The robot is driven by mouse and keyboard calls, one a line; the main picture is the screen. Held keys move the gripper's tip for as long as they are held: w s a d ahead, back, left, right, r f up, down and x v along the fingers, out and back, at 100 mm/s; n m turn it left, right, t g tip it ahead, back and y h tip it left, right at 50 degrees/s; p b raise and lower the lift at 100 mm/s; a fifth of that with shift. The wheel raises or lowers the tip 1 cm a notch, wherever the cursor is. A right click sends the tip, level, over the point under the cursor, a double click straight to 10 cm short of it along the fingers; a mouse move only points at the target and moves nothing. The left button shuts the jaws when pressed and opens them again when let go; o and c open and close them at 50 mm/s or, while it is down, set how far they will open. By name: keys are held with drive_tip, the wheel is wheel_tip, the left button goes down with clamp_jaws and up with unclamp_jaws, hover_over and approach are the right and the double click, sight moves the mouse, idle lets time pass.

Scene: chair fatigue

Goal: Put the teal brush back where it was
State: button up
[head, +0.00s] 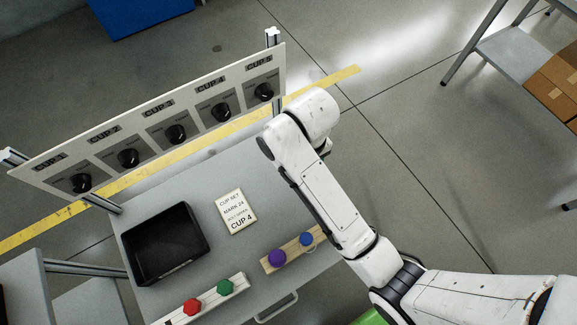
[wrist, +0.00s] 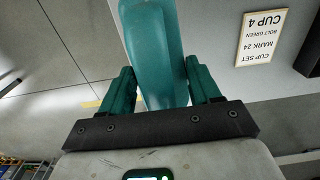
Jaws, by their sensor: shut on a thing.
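The teal brush (wrist: 155,45) is in the wrist view, between the two dark teal fingers of my gripper (wrist: 160,85). My gripper is shut on it. Only a smooth, rounded part of the brush shows; its far end runs out of the top of the picture. In the head view my white arm reaches up past the right side of the grey table (head: 185,165). The brush cannot be made out there, and my gripper is mostly hidden behind the arm's end.
A black tray (head: 134,269) and a card (head: 234,211) reading "CUP 4" lie on the table. Two wooden strips hold red (head: 192,307), green (head: 225,287), purple (head: 277,258) and blue (head: 306,240) pieces. A panel with several knobs (head: 176,133) stands along the back edge.

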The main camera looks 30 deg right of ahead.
drive_tip(key=w+f, duration=0.6)
drive_tip(key=shift+w+a+f, duration=0.1)
drive_tip(key=shift+a+f, duration=0.05)
drive_tip(key=shift+f, duration=1.6)
drive_tip(key=o, duration=1)
drive_tip(key=shift+f, duration=0.1)
wheel_tip(320, 180, up, 12)
drive_tip(key=shift+r+p, duration=0.15)
drive_tip(key=shift+p, duration=0.65)
